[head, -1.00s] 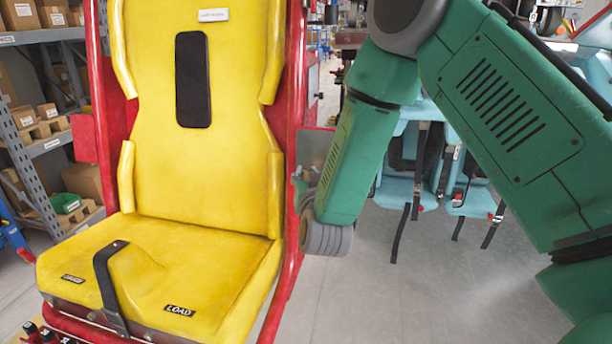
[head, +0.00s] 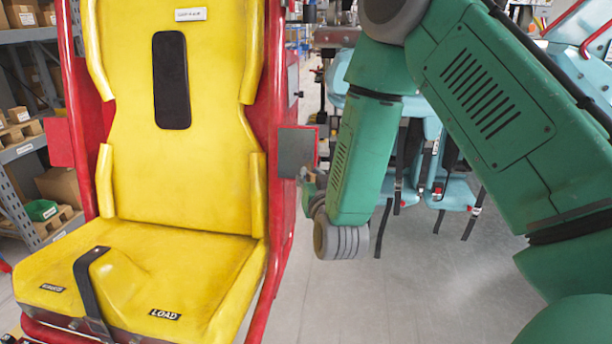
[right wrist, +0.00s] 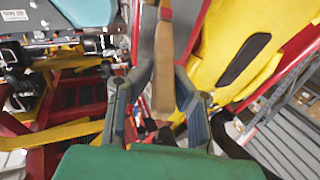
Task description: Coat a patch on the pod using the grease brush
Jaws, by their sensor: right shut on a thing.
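The pod is a yellow seat (head: 190,190) in a red frame, on the left in the head view. A flat grey panel (head: 295,152) stands at the frame's right side. My right gripper shows in the right wrist view (right wrist: 163,78), its two fingers shut on a tan brush handle (right wrist: 162,88). The brush reaches up the picture in front of a grey surface (right wrist: 145,40); I cannot tell whether its tip touches it. In the head view my green right arm hides most of this gripper. My left gripper is out of view.
Light-blue seats with hanging black straps (head: 455,190) stand behind my right arm. Shelves with boxes (head: 25,130) are at the far left. Grey floor (head: 400,290) is clear to the right of the pod.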

